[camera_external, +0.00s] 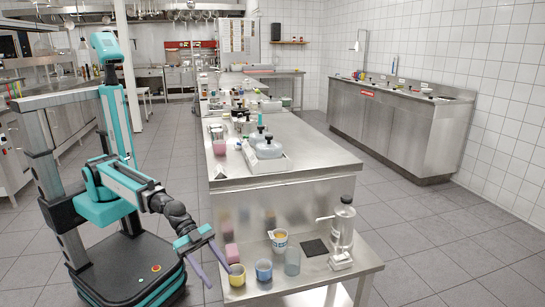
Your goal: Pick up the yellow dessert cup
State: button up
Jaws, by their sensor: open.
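The yellow dessert cup (237,276) stands upright at the near left corner of the low steel table. My gripper (219,278) is open, its two purple fingers pointing down and to the right. The fingertips are just left of the cup, at the table's left edge. One fingertip is very near the cup's rim in the picture; I cannot tell whether it touches. No thing shows between the fingers.
Right of the yellow cup stand a blue cup (264,270) and a clear grey glass (292,262). A pink item (231,253) is behind it.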

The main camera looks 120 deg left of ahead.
aim_at(243, 277)
jog(key=w+a+r+n+t+y, duration=0.1)
jog(key=a+r+n, duration=0.1)
jog(key=a, duration=0.5)
jog(key=shift+w+r+n+b, duration=0.3)
jog(key=shift+r+b, duration=0.05)
jog(key=shift+r, duration=0.4)
jog(key=shift+f, duration=0.15)
jog(key=shift+f+b, duration=0.65)
jog(key=shift+f, duration=2.2)
jog(key=shift+f, duration=0.4)
jog(key=shift+w+d+f, duration=0.1)
jog(key=shift+w+f, duration=0.1)
jog(key=shift+f, duration=0.05)
jog(key=shift+b+x, duration=0.35)
jog(key=shift+x, duration=1.95)
jog(key=shift+r, duration=0.1)
